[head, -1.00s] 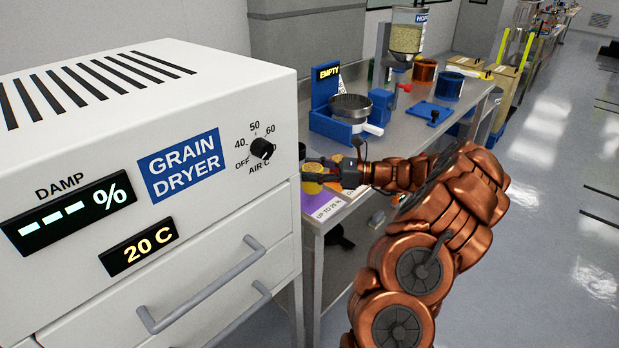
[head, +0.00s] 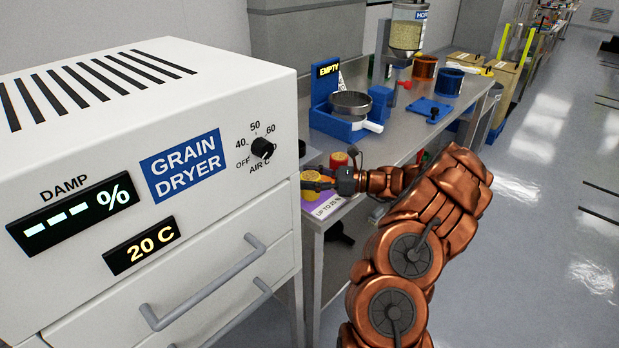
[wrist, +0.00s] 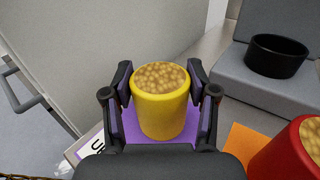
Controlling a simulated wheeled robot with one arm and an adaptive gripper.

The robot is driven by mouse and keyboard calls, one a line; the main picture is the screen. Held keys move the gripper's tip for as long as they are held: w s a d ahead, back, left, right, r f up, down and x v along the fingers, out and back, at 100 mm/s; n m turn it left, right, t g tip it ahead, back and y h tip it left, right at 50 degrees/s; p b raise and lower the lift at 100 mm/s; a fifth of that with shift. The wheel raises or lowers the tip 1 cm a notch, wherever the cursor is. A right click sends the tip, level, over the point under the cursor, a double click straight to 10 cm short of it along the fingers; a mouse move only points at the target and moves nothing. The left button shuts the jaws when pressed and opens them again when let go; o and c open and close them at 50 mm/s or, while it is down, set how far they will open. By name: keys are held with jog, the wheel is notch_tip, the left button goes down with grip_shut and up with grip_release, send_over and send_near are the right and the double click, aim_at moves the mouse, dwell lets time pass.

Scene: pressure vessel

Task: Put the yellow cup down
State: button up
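The yellow cup (wrist: 161,112), filled with round tan grains, stands upright between the fingers of my gripper (wrist: 160,85) in the wrist view. Both fingertips are against its sides. In the head view the yellow cup (head: 308,187) is at the near end of the steel bench, beside the dryer, with my gripper (head: 318,182) at its right. A purple mat (wrist: 188,128) lies under it; I cannot tell whether the cup's base touches it.
A red cup with grains (wrist: 308,148) stands close at the right, by an orange mat (wrist: 240,145). A black bowl (wrist: 276,56) sits on a grey block behind. The white grain dryer (head: 150,190) borders the bench (head: 405,145) on the left.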

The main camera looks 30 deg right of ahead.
jog(key=o, duration=0.4)
jog(key=shift+c, duration=0.2)
jog(key=shift+r, duration=0.1)
jog(key=shift+d+r, duration=0.1)
jog(key=b+v, duration=0.2)
jog(key=v, duration=0.8)
jog(key=shift+s+d, duration=0.25)
jog(key=shift+d, duration=0.05)
jog(key=shift+s+d, duration=0.35)
jog(key=shift+s, duration=0.1)
